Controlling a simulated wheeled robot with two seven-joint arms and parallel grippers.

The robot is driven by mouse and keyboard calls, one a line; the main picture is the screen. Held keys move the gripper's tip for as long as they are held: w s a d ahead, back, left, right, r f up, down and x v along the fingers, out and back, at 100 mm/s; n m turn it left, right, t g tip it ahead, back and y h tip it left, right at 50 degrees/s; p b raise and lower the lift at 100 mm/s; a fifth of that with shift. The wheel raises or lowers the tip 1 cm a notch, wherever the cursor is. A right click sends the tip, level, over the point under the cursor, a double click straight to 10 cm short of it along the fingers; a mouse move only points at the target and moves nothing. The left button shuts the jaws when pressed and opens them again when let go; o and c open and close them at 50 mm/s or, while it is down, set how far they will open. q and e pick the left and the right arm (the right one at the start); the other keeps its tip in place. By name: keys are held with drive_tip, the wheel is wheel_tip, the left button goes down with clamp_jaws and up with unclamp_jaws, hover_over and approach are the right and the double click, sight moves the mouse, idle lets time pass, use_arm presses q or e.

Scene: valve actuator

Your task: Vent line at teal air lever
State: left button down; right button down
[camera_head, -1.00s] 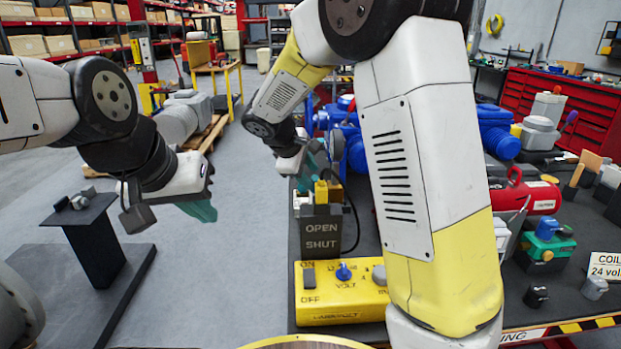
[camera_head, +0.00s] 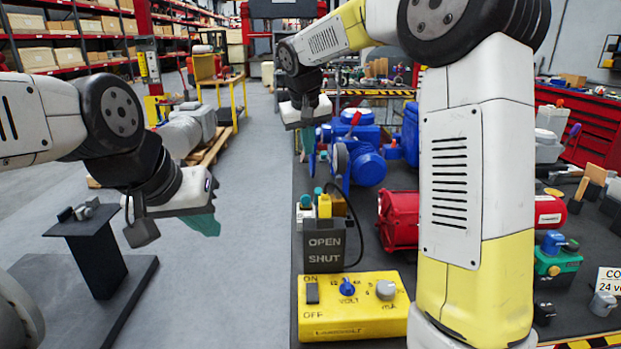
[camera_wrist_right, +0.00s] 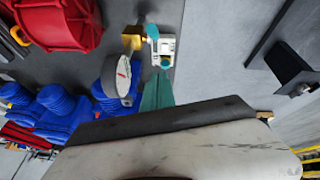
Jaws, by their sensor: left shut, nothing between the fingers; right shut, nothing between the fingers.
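A small white fitting (camera_head: 304,213) with teal parts stands beside a yellow block (camera_head: 324,206), behind the black OPEN/SHUT sign (camera_head: 323,245). I cannot tell which teal part is the lever. The white fitting (camera_wrist_right: 161,46) also shows in the right wrist view, just beyond the teal fingertips, with a yellow piece (camera_wrist_right: 132,40) beside it. My right gripper (camera_head: 310,165) is shut and empty, pointing down above and behind the fitting, apart from it in the head view. The right fingers (camera_wrist_right: 157,92) look closed. My left gripper (camera_head: 205,224) hangs shut and empty over the floor at left.
A yellow volt box (camera_head: 350,308) sits in front of the sign. A red casing (camera_head: 398,220) and blue motor (camera_head: 365,165) stand to the right and behind. A round gauge (camera_wrist_right: 122,76) is close to the right fingers. A black stand (camera_head: 92,250) is at left.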

hover_over(315, 197)
drive_tip(key=w+a, duration=0.1)
drive_tip(key=w, duration=0.4)
wheel_tip(315, 197, down, 10)
drive_tip(key=r, duration=0.1)
drive_tip(key=shift+s+d+f, duration=0.25)
drive_tip(key=shift+s+f, duration=0.35)
drive_tip(key=shift+s, duration=0.2)
drive_tip(key=shift+s+d+f, duration=0.2)
drive_tip(key=shift+s+f, duration=0.35)
drive_tip(key=shift+s, duration=0.25)
drive_tip(key=shift+s+f, duration=0.15)
drive_tip(key=shift+s, duration=0.1)
drive_tip(key=shift+s+f, duration=0.35)
drive_tip(key=shift+s, duration=0.35)
drive_tip(key=shift+s+f, duration=0.7)
drive_tip(key=shift+s, duration=0.2)
drive_tip(key=shift+s+f, duration=0.9)
drive_tip(key=shift+f, duration=0.3)
